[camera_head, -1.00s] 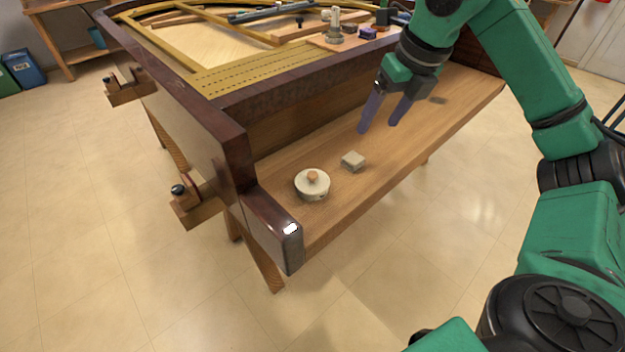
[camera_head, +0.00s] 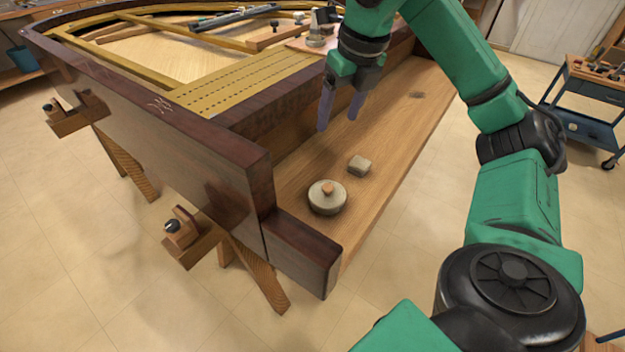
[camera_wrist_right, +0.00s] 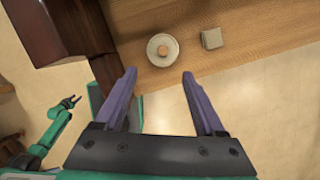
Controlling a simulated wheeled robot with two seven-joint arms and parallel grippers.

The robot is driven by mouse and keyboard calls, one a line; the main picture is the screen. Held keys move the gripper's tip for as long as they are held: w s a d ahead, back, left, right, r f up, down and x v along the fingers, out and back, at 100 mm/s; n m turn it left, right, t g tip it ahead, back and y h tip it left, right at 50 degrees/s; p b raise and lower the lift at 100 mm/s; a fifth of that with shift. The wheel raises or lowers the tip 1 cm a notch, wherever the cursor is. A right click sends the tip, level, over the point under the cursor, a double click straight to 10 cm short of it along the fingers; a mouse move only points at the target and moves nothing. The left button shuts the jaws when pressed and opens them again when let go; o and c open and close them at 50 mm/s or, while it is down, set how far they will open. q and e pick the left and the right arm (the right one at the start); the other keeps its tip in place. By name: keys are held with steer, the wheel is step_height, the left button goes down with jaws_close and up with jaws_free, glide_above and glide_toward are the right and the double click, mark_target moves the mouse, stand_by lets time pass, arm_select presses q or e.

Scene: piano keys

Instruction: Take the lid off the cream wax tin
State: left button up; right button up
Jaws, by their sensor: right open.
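The cream wax tin (camera_head: 327,204) is a low round tin standing on the wooden key bed. Its pale lid (camera_head: 317,194) is on it, with a small brown knob (camera_head: 328,188) in the middle. The tin also shows in the right wrist view (camera_wrist_right: 163,60), beyond my fingertips. My right gripper (camera_head: 338,128) is open and empty, with two purple fingers pointing down. It hangs above the key bed, up and behind the tin, touching nothing. My left gripper (camera_wrist_right: 71,101) shows small at the left of the right wrist view, away from the tin, with its jaws apart.
A small pale block (camera_head: 359,165) lies close beside the tin. A dark wooden end block (camera_head: 300,250) rises near the tin. The piano's dark case (camera_head: 180,140) borders the left. The key bed (camera_head: 400,125) is otherwise largely clear. A blue tool cart (camera_head: 590,95) stands at right.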

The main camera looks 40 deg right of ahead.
step_height(320, 180, down, 3)
steer(key=s+d+b, duration=0.1)
steer(key=s+b, duration=0.1)
arm_select(q)
steer(key=w+d+f+b, duration=0.2)
steer(key=w+f+b, duration=0.2)
steer(key=w+b, duration=0.2)
arm_select(e)
glide_toward(328, 186)
steer(key=b+x, duration=0.3)
steer(key=x, duration=0.5)
steer(key=shift+f, duration=0.35)
arm_select(q)
steer(key=w+d+r, duration=0.1)
steer(key=w+r, duration=0.5)
steer(key=shift+w+d+n, duration=0.3)
steer(key=shift+d, duration=0.1)
arm_select(e)
jaws_close()
